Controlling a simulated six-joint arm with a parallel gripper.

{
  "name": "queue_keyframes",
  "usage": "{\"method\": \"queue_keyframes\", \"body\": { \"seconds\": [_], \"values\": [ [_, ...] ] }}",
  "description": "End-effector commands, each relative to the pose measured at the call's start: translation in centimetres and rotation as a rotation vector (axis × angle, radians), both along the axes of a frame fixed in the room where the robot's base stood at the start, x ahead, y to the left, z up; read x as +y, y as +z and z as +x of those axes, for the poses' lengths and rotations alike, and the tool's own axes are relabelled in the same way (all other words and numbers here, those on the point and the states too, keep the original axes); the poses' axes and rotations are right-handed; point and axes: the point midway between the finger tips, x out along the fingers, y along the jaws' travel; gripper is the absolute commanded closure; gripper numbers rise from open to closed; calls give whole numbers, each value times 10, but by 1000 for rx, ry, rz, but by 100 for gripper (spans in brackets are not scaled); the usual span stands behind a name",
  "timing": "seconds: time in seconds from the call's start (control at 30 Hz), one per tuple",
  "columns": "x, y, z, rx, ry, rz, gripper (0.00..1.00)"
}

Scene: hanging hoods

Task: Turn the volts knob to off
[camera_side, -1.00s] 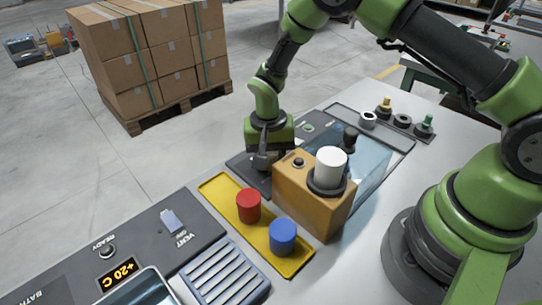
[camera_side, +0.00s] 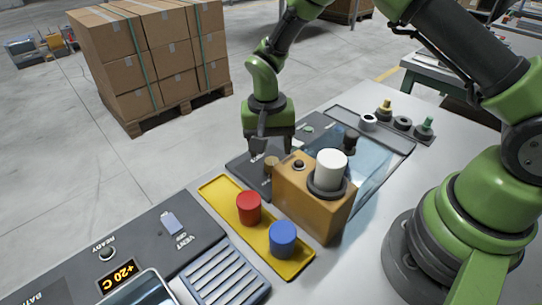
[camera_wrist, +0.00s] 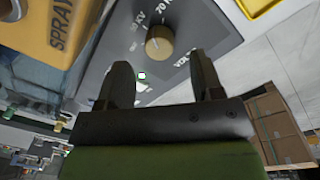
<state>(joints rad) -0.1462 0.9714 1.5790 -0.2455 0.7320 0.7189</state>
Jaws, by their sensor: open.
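The tan round knob (camera_wrist: 158,46) sits on a dark grey panel (camera_wrist: 205,22) in the wrist view. Markings ending in KV and a partly hidden word starting with VO surround it. Its exact pointing direction is too small to tell. In the side view the knob (camera_side: 271,162) stands left of the orange box. My gripper (camera_wrist: 164,76) is open and empty, with its two dark fingers apart on either side of the knob's line, and the knob shows clear beyond the tips. In the side view my gripper (camera_side: 269,143) is just above the knob.
The orange box (camera_side: 310,205) with a white cylinder (camera_side: 331,168) stands close right of the knob. A yellow tray (camera_side: 221,190) with red (camera_side: 249,208) and blue (camera_side: 283,239) cylinders lies in front. A vent panel (camera_side: 190,228) is nearer left.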

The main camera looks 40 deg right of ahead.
Motion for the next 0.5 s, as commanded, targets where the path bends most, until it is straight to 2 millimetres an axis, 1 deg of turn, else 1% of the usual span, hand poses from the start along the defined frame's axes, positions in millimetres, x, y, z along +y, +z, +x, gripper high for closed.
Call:
{"method": "queue_keyframes", "body": {
  "seconds": [0.03,0.2,0.33,0.5],
  "values": [
    [1,12,1,-6,1,0,39],
    [2,42,2,-3,1,1,39],
    [2,54,2,-1,1,0,39],
    [3,58,1,1,2,0,39]
  ]
}}
